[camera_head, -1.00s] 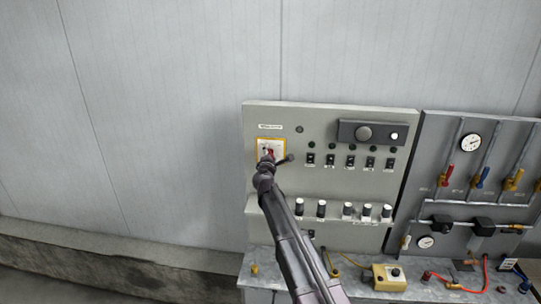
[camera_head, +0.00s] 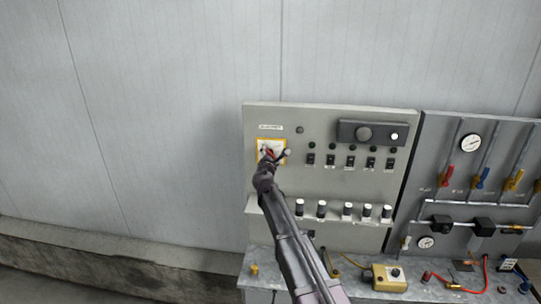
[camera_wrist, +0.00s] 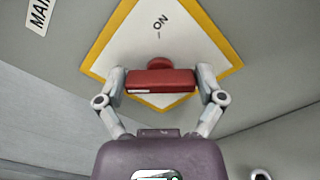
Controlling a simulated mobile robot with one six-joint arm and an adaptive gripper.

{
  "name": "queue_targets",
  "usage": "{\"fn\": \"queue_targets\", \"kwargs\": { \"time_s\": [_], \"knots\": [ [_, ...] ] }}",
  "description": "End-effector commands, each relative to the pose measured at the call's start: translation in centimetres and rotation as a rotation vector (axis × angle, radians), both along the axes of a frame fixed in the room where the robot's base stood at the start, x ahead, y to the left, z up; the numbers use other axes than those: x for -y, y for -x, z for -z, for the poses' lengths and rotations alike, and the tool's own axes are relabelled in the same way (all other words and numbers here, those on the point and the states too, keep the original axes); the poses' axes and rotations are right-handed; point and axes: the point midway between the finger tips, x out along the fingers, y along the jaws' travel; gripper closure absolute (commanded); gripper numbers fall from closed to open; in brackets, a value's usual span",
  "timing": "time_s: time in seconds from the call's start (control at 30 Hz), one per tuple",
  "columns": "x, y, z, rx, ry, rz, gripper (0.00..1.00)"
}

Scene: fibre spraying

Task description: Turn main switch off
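The main switch has a red handle (camera_wrist: 160,82) on a white plate with a yellow border (camera_wrist: 207,68). In the wrist view the plate is tilted and the word ON shows above the handle. The handle lies level across the picture. My gripper (camera_wrist: 161,84) has one finger at each end of the handle and appears closed on it. In the head view the plate (camera_head: 261,143) is at the left of the control panel, and my gripper (camera_head: 271,157) covers part of it and of the red handle.
The grey control panel (camera_head: 340,200) carries several small black switches and a row of knobs right of my arm. A pipe panel (camera_head: 445,185) with gauges and valves is farther right. A yellow box (camera_head: 389,278) stands on the bench below. Bare wall lies left.

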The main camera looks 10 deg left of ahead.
Motion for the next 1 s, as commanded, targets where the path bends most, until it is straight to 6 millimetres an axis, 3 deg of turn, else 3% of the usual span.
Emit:
{"fn": "queue_targets", "kwargs": {
  "time_s": [0.57,0.77,1.0],
  "knots": [
    [0.0,0.4,0.0,-0.001,-0.003,-0.001,0.00],
    [-0.1,2.1,0.0,-0.001,-0.003,-0.001,0.00],
    [-0.1,5.7,0.0,-0.001,-0.003,-0.002,0.00]
  ]
}}
